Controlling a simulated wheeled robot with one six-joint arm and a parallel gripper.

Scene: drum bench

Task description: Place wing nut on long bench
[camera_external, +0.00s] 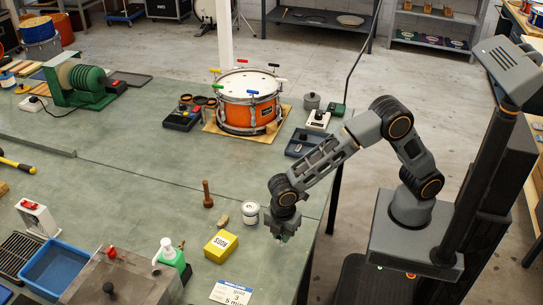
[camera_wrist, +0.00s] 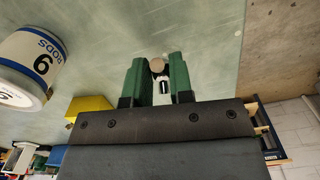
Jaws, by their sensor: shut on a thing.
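My gripper (camera_external: 283,236) is low over the right part of the long bench (camera_external: 255,270), close to its right edge. In the wrist view its green fingers (camera_wrist: 158,72) are shut on a small tan, rounded piece (camera_wrist: 157,65), which I take for the wing nut. The fingers hide part of its shape. A small black and white piece (camera_wrist: 164,87) also shows between the fingers, and I cannot tell what it is. In the external view the held piece is too small to make out. I cannot tell whether it touches the bench.
Near my gripper stand a white tin (camera_external: 250,213) marked RODS in the wrist view (camera_wrist: 32,65), a yellow box (camera_external: 221,246), a wooden peg (camera_external: 207,195) and a green bottle (camera_external: 171,258). An orange drum (camera_external: 245,108) is farther back. Bare bench lies left of the peg.

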